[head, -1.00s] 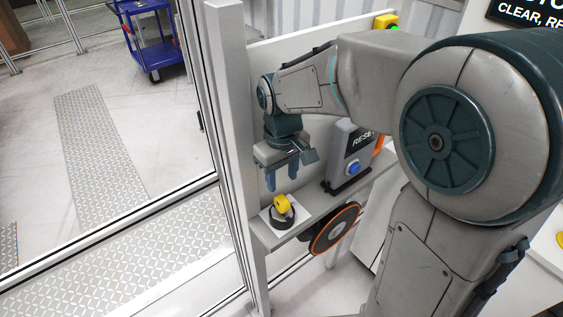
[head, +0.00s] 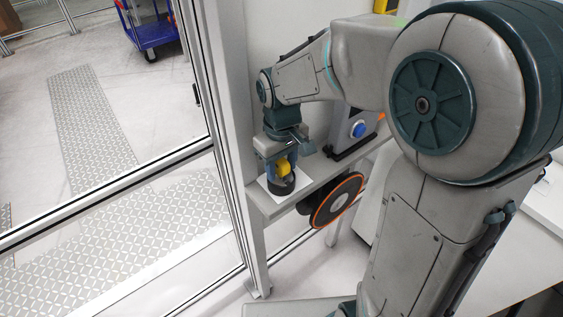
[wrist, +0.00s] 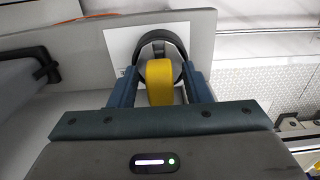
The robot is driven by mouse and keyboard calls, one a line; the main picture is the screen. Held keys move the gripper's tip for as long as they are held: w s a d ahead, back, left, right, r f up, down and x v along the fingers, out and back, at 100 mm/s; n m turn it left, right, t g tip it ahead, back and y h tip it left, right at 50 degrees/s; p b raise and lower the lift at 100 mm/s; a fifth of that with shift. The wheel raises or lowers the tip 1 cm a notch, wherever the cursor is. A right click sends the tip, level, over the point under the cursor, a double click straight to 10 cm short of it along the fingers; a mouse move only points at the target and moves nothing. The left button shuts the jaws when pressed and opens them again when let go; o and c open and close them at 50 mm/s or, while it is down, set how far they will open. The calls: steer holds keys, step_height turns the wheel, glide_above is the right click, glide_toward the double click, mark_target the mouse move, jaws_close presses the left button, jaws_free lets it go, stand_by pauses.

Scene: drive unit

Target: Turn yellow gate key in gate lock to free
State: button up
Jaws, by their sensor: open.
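The yellow gate key (head: 283,167) stands in the black round gate lock (head: 281,185) on a white plate on the grey shelf. My gripper (head: 279,165) is lowered over the key from above, its fingers pointing down. In the wrist view the yellow key (wrist: 159,82) lies between the two blue fingers of my gripper (wrist: 161,85), with a small gap at each side. The gripper is open around the key. The dark ring of the lock (wrist: 161,42) shows beyond the key. Any marks on the lock are not legible.
A grey box with a blue button (head: 357,129) stands on the shelf (head: 310,193) to the right of the lock. A black and orange disc (head: 336,201) hangs below the shelf front. A gate post (head: 232,120) and the fence stand close on the left.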

jaws_close()
steer(key=m+b, duration=0.1)
steer(key=m, duration=0.3)
steer(key=shift+m, duration=0.4)
steer(key=shift+m+b, duration=0.35)
steer(key=shift+m, duration=2.05)
